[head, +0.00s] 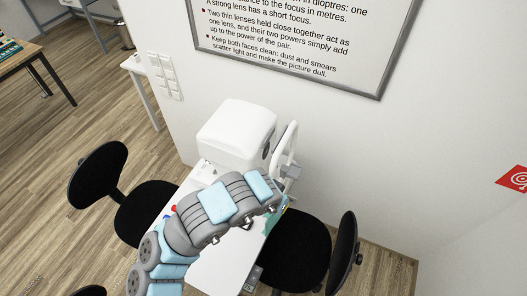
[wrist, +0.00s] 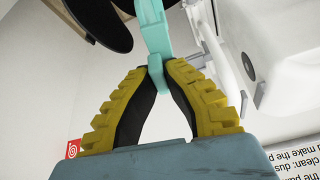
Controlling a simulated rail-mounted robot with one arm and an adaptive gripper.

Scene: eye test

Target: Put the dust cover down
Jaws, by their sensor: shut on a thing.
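My gripper (wrist: 157,68) has yellow ribbed fingers with black inner pads. Its tips are shut on a narrow teal piece, which I take to be part of the dust cover (wrist: 153,28). The teal piece runs up out of the wrist view, so its full shape is hidden. In the head view only a small teal patch of the dust cover (head: 270,226) shows beside the end of my arm, over or near the right chair. My arm hides most of the gripper there.
A white instrument (head: 236,135) with a white frame (head: 286,150) stands on a white table (head: 215,270) against the wall. Black chairs stand left (head: 148,210) and right (head: 298,250) of the table. A framed text board (head: 385,85) hangs above. The near tabletop looks mostly bare.

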